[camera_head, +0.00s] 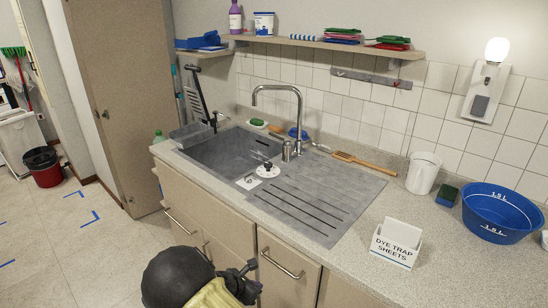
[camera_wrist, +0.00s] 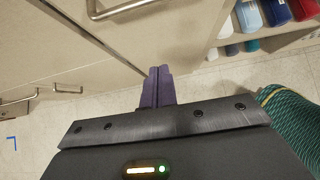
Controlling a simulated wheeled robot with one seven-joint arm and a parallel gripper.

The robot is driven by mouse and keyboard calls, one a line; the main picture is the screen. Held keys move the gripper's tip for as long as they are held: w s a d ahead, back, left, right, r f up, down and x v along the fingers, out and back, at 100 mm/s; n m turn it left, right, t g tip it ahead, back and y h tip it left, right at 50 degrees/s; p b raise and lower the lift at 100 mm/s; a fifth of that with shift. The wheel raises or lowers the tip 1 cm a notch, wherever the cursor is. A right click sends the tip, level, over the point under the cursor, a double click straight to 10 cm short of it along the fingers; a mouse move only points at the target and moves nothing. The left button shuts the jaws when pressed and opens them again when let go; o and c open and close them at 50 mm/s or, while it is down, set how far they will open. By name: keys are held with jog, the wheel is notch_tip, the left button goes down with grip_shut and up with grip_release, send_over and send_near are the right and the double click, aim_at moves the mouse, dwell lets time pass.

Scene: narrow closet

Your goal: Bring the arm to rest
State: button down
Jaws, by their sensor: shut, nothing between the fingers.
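My gripper (camera_wrist: 158,72) shows in the wrist view with its two purple fingers together and nothing between them. It points down past the front of the pale cabinet (camera_wrist: 110,60), over the tiled floor. In the head view, part of my arm shows at the bottom centre as a black rounded link with a yellowish part. It is in front of the cabinet doors (camera_head: 230,228), below the counter edge. The fingertips cannot be made out in the head view.
The counter holds a grey sink (camera_head: 225,155), a dye trap sheets box (camera_head: 396,244), a white cup (camera_head: 423,173) and a blue basin (camera_head: 500,212). A metal door handle (camera_head: 281,264) is close to my arm. Bottles (camera_wrist: 277,12) stand on a low shelf.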

jog(key=s+d+r+m+g+y+p, duration=0.1)
jog(key=s+d+r+m+g+p, duration=0.15)
jog(key=d+r+m, duration=0.5)
jog(key=s+d+r+m+g+y+p, duration=0.1)
jog(key=s+d+r+m+g+p, duration=0.1)
jog(key=s+d+r+m, duration=0.4)
jog(key=s+d+r+m+y+p, duration=0.3)
jog(key=s+d+r+m, duration=0.6)
jog(key=r+m, duration=0.5)
jog(key=shift+s+d+y+p, duration=0.3)
jog(key=shift+s+p, duration=0.25)
jog(key=shift+p, duration=0.15)
